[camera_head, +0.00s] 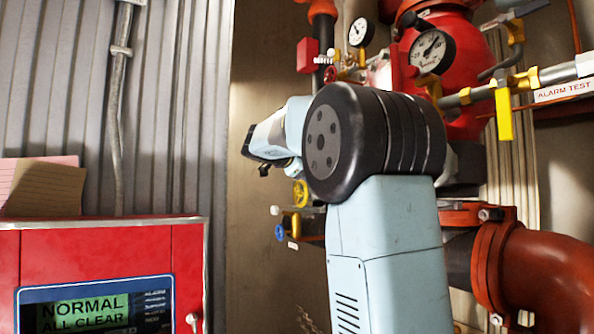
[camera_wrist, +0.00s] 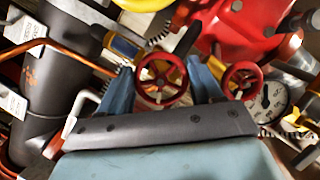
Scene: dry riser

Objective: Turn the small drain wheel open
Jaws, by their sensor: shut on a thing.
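In the wrist view, my gripper (camera_wrist: 159,72) has a blue-grey finger on each side of a small red handwheel (camera_wrist: 147,99). The jaws are shut on this wheel, with its rim and spokes showing between them. A second red handwheel (camera_wrist: 242,71) sits just right of the right finger, outside the jaws. No label shows which is the drain wheel. In the head view my arm hides the jaws. A red wheel (camera_head: 330,75), a yellow wheel (camera_head: 300,193) and a blue wheel (camera_head: 280,232) show around the arm there.
Pressure gauges (camera_head: 432,50) and a yellow lever (camera_head: 503,113) on the alarm test pipe crowd the upper right. A thick red-brown pipe (camera_head: 545,275) is at lower right. A red panel (camera_head: 100,255) reading "NORMAL ALL CLEAR" stands at left. A dark pipe (camera_wrist: 62,60) fills the wrist view's left.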

